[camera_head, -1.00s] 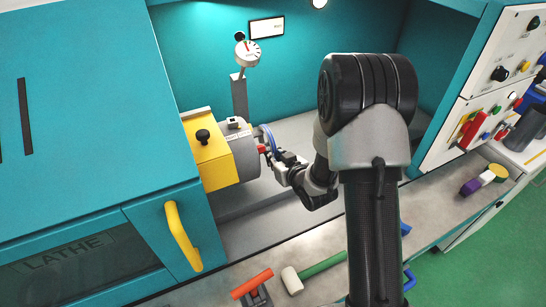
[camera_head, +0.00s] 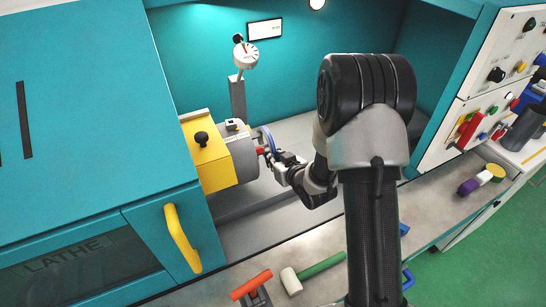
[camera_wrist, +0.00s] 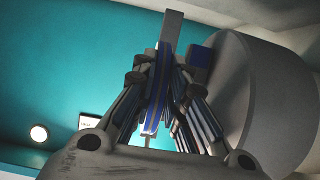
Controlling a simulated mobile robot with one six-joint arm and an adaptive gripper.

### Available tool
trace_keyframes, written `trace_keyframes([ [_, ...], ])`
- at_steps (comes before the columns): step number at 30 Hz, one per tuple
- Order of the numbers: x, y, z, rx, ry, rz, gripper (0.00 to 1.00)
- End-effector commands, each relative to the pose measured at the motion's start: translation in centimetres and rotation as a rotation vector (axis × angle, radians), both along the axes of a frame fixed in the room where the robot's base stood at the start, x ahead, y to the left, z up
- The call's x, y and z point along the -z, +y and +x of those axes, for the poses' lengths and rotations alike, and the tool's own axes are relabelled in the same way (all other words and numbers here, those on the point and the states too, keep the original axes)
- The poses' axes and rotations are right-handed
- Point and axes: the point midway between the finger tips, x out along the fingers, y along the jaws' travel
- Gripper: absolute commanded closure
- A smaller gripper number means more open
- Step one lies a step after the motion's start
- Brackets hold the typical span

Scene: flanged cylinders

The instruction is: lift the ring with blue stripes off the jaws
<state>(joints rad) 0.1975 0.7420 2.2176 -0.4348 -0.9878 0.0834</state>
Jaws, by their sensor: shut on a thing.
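The ring with blue stripes shows nearly edge-on in the wrist view (camera_wrist: 157,95), and as a thin blue arc in the head view (camera_head: 268,138). My gripper (camera_wrist: 160,68) has its fingers on both sides of the ring's rim and is shut on it. In the head view my gripper (camera_head: 274,157) is at the chuck's right face. The grey chuck (camera_head: 240,158) also fills the right of the wrist view (camera_wrist: 268,100). A red jaw (camera_head: 261,150) sticks out of the chuck beside the ring. A blue jaw (camera_wrist: 200,62) shows in the wrist view. I cannot tell whether the ring touches the jaws.
The yellow headstock (camera_head: 205,160) stands left of the chuck. A dial gauge (camera_head: 245,56) on a post stands behind. A green-handled mallet (camera_head: 312,270) and an orange-handled tool (camera_head: 251,286) lie in front. The bay right of the chuck looks free around my arm.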

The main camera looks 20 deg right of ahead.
Motion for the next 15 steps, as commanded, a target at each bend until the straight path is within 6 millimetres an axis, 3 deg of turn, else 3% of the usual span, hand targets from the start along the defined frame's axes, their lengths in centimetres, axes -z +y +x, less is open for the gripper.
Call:
trace_keyframes([
  [15, -0.31, -0.53, 0.26, 0.001, 0.021, -0.005, 1.0],
])
